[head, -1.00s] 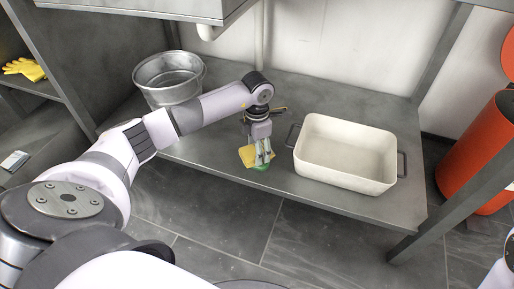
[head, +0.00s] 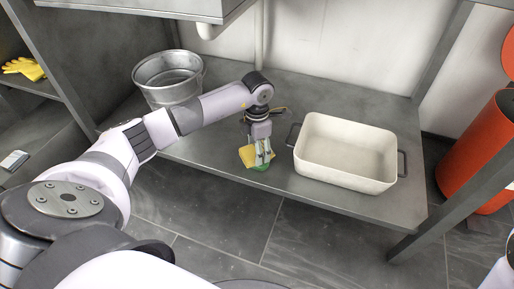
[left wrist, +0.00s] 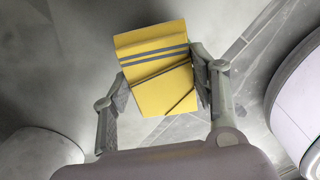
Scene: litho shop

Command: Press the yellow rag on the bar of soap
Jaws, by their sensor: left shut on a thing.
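The yellow rag (head: 247,155), folded and with grey stripes, is between the fingers of my left gripper (head: 263,160) near the front edge of the metal shelf. In the left wrist view the rag (left wrist: 155,75) fills the space between both fingers of my left gripper (left wrist: 160,88), which is shut on it. A green thing, apparently the bar of soap (head: 261,168), shows just below the fingertips and the rag. Most of it is hidden, and I cannot tell whether the rag touches it. In the left wrist view the soap is not visible. My right gripper is out of view.
A white rectangular basin (head: 345,182) with dark handles stands right of my left gripper on the metal shelf (head: 225,180). A metal bucket (head: 168,82) stands at the back left. Yellow gloves (head: 24,69) lie on a side shelf. A red cylinder (head: 477,150) stands at the right.

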